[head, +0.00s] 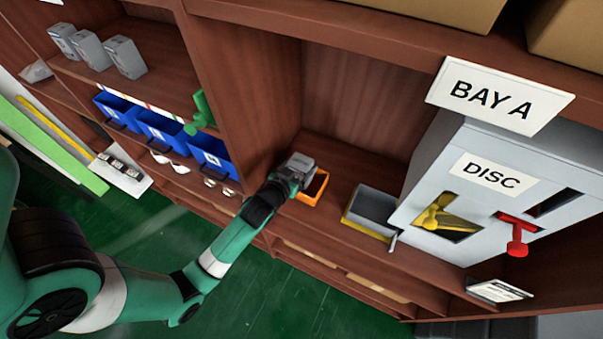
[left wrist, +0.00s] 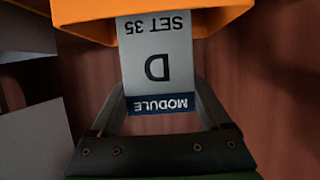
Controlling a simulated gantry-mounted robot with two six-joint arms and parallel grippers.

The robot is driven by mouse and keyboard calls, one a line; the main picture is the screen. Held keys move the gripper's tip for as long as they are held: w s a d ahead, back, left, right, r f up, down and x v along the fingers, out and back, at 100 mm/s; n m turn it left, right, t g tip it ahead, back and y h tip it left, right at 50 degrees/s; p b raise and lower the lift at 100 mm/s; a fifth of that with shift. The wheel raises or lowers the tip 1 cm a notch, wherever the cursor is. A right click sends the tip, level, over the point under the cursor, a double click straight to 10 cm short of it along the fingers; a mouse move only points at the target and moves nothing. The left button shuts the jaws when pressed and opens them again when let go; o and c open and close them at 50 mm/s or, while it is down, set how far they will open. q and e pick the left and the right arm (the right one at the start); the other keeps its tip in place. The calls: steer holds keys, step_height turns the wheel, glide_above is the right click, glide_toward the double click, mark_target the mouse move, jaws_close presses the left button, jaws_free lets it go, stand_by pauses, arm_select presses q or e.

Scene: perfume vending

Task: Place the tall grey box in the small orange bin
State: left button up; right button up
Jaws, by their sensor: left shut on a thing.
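My left gripper (head: 291,177) is at the lower shelf, at the left side of the small orange bin (head: 316,188). It is shut on the tall grey box (head: 300,160), whose top shows above the gripper. In the left wrist view the box (left wrist: 157,62) sits between my two fingers (left wrist: 158,100), with a blue "MODULE" band, a large "D" and "SET 35". Its far end overlaps the orange bin (left wrist: 80,20) at the top of that view. I cannot tell how deep it is in the bin. My right gripper is not in view.
A grey bin (head: 374,208) with a yellow edge stands right of the orange bin, beside the grey DISC machine (head: 430,180). Blue bins (head: 162,128) and several grey boxes (head: 92,50) fill shelves at left. A vertical wooden divider (head: 243,90) stands behind my gripper.

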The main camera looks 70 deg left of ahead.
mark_target(297, 177)
arm_select(q)
steer(key=shift+w+a+f+b, duration=0.15)
steer(key=shift+f+b, duration=0.55)
steer(key=shift+f, duration=1.1)
steer(key=shift+w, duration=0.1)
steer(key=shift+f, duration=0.15)
steer(key=o, duration=1.4)
steer(key=shift+r, duration=0.2)
steer(key=shift+s+d+r, duration=0.15)
steer(key=shift+s+d, duration=0.05)
steer(key=shift+s, duration=0.05)
steer(key=p+v, duration=0.2)
steer(key=v, duration=0.9)
steer(key=shift+s+d+r, duration=0.1)
